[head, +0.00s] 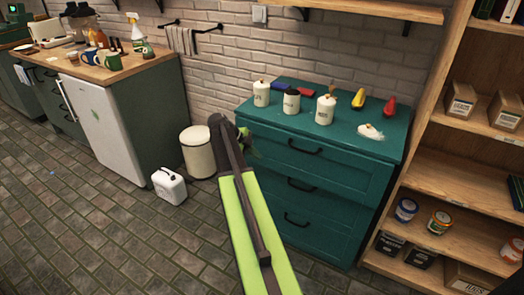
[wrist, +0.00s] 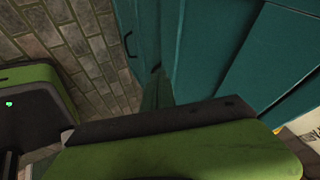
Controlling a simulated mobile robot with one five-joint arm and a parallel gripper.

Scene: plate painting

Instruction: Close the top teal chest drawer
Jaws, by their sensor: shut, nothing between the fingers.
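The teal chest (head: 345,228) stands against the brick wall, with its drawers stacked one above another. The top drawer (head: 330,160) has a dark bar handle (head: 305,147). Its front looks close to the chest body, and I cannot tell whether a small gap is left. My gripper (head: 250,148) is at the left end of the top drawer front, shut and empty. I cannot tell whether it touches the chest. In the wrist view, the teal fronts (wrist: 215,45) fill the upper right, and the gripper's finger (wrist: 157,92) points towards them.
White canisters (head: 325,109), a yellow bottle (head: 358,98) and a red bottle (head: 390,105) stand on the chest top. A wooden shelf (head: 455,180) adjoins its right. A cream bin (head: 197,152) and a white jug (head: 168,186) stand left. The floor at left is clear.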

